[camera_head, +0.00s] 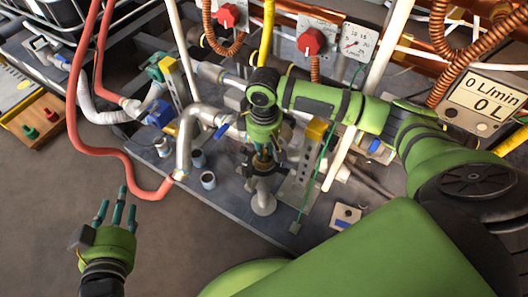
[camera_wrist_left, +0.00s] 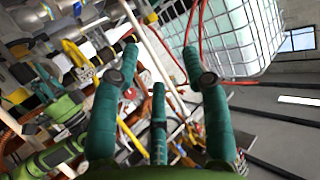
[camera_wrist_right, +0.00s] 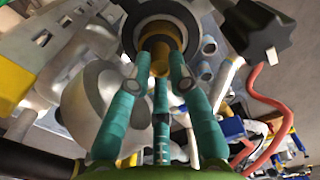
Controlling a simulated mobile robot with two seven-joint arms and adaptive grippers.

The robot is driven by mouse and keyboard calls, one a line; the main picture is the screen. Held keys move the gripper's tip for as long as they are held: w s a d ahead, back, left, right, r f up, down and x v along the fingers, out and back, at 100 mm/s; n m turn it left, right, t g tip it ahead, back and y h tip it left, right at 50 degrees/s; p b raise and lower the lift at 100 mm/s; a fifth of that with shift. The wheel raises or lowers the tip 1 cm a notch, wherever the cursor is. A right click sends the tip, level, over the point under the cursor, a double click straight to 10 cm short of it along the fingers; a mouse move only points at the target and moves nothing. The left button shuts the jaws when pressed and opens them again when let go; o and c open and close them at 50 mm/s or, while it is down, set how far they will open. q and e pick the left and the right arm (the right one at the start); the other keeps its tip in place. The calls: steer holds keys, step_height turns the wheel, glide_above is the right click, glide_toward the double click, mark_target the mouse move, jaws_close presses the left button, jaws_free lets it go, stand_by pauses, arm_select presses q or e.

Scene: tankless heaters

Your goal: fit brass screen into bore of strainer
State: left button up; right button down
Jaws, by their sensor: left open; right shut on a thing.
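The grey strainer (camera_head: 264,201) stands on the dark bench below my right gripper. In the right wrist view its round dark-rimmed bore (camera_wrist_right: 138,22) faces the fingers. The brass screen (camera_wrist_right: 160,46) is held at the tips of my right gripper (camera_wrist_right: 159,75), lined up with the bore. Its far end appears to be within the rim; how deep is hidden. In the head view my right gripper (camera_head: 262,157) points down over the strainer, and the fingers largely hide the screen. My left gripper (camera_head: 118,212) is open and empty over the floor, left of the bench.
A red hose (camera_head: 112,150) curves between my left gripper and the bench. A bent silver pipe (camera_head: 187,140) and small grey cups (camera_head: 208,180) stand left of the strainer. A perforated bracket (camera_head: 299,180) with a yellow top stands close on its right.

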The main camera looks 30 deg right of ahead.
mark_target(264, 162)
step_height(264, 162, down, 2)
steer(key=shift+f+b, duration=0.1)
steer(key=shift+b, duration=0.25)
arm_select(q)
step_height(264, 162, up, 6)
steer(key=w+d+t+h, duration=0.1)
steer(key=d+t, duration=0.1)
steer(key=t, duration=0.1)
steer(key=shift+f+m+h, duration=0.2)
steer(key=shift+m+h, duration=0.1)
arm_select(e)
steer(key=shift+f, duration=0.1)
steer(key=c, duration=1.1)
jaws_free()
steer(key=shift+c, duration=0.2)
arm_select(q)
steer(key=shift+a+f, duration=0.15)
steer(key=shift+f, duration=0.25)
